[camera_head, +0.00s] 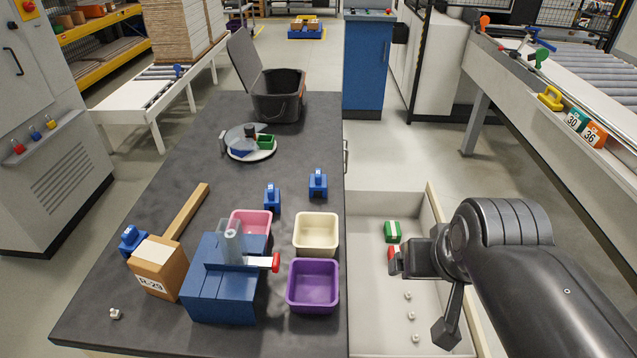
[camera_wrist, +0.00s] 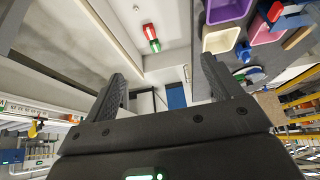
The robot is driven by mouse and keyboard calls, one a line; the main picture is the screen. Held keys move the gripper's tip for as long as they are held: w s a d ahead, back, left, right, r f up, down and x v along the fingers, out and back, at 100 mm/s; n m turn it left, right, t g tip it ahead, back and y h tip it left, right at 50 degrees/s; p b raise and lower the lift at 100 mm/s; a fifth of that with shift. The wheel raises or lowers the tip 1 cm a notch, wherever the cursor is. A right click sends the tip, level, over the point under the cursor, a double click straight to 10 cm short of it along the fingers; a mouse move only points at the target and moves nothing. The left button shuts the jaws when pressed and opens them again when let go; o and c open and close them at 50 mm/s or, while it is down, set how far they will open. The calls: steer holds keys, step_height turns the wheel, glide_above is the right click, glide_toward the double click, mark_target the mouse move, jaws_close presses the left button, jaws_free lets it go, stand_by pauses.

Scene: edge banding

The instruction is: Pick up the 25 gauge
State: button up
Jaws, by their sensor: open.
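Numbered gauges lie on the white ledge of the conveyor at the right in the head view: a teal one (camera_head: 577,120) reading 30, an orange one (camera_head: 593,134) reading 36, and a yellow one (camera_head: 551,98) whose number I cannot read. A yellow shape on the ledge also shows at lower left in the wrist view (camera_wrist: 36,128). No 25 is legible. My gripper (camera_wrist: 163,72) is open and empty. In the head view it hangs above the pale drawer, left of and apart from the ledge.
The open drawer (camera_head: 372,290) holds a green block (camera_head: 392,231), a red block (camera_wrist: 150,30) and small white pieces. The dark worktable (camera_head: 190,215) left of it carries a purple bin (camera_head: 313,285), a cream bin (camera_head: 316,233) and a blue fixture (camera_head: 220,290). Floor shows between drawer and conveyor.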

steer(key=shift+c, duration=0.4)
steer(key=g, duration=0.1)
glide_above(317, 178)
steer(key=s, duration=0.3)
step_height(317, 178, down, 17)
steer(key=x, duration=0.4)
steer(key=shift+w+f, duration=0.25)
steer(key=shift+w, duration=0.15)
steer(key=shift+w+x, duration=0.2)
steer(key=shift+x, duration=1.35)
steer(key=shift+w+x, duration=0.15)
steer(key=shift+x, duration=1.4)
steer(key=shift+d+r, duration=0.1)
steer(key=shift+r, duration=0.1)
